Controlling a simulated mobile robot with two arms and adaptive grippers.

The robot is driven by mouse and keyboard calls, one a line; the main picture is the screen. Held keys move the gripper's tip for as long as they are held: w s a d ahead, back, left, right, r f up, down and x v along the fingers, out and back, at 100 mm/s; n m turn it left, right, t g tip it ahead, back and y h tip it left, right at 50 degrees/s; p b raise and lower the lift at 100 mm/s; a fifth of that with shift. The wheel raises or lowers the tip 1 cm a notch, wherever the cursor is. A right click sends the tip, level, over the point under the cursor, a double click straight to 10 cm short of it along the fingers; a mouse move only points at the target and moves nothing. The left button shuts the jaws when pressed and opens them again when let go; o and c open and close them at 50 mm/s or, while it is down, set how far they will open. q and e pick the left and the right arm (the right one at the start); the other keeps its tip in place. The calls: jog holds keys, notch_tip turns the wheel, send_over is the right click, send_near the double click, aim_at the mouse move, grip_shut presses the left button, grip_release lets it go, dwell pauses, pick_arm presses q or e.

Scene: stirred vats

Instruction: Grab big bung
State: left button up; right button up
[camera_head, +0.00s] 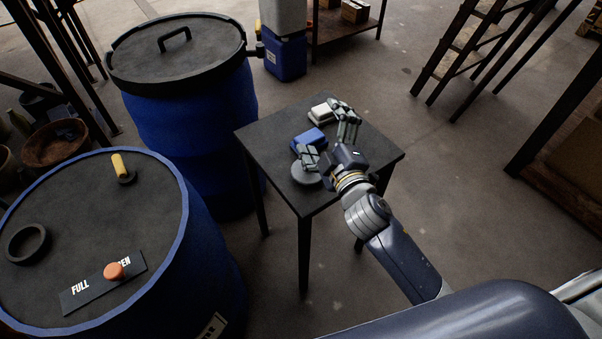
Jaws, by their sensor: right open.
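A small black table (262,133) stands in the middle of the view. A round grey piece (303,176), which looks like the big bung, sits near its front left edge, partly covered by a finger of my right gripper. My left gripper is not in view.
A blue vat (70,205) with a black ring (27,244) and an orange knob (114,271) stands at left. A lidded blue vat (185,110) stands behind.

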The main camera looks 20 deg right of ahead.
jog(key=w+a+r+n+y, duration=0.2)
jog(key=a+r+n+y, duration=0.85)
jog(key=n, duration=0.35)
jog(key=s+a+n+g+y, duration=0.2)
jog(key=a+n+g+y, duration=0.35)
jog(key=n, duration=0.45)
jog(key=n+g+h, duration=1.1)
jog(key=n+h, duration=0.1)
jog(key=h, duration=0.1)
send_near(298, 175)
jog(key=shift+w+d+f, duration=0.75)
jog(key=shift+w, duration=0.15)
jog(key=shift+x, duration=2.95)
jog(key=shift+s+d+t, duration=0.1)
jog(key=shift+t, duration=0.15)
jog(key=c, duration=1.1)
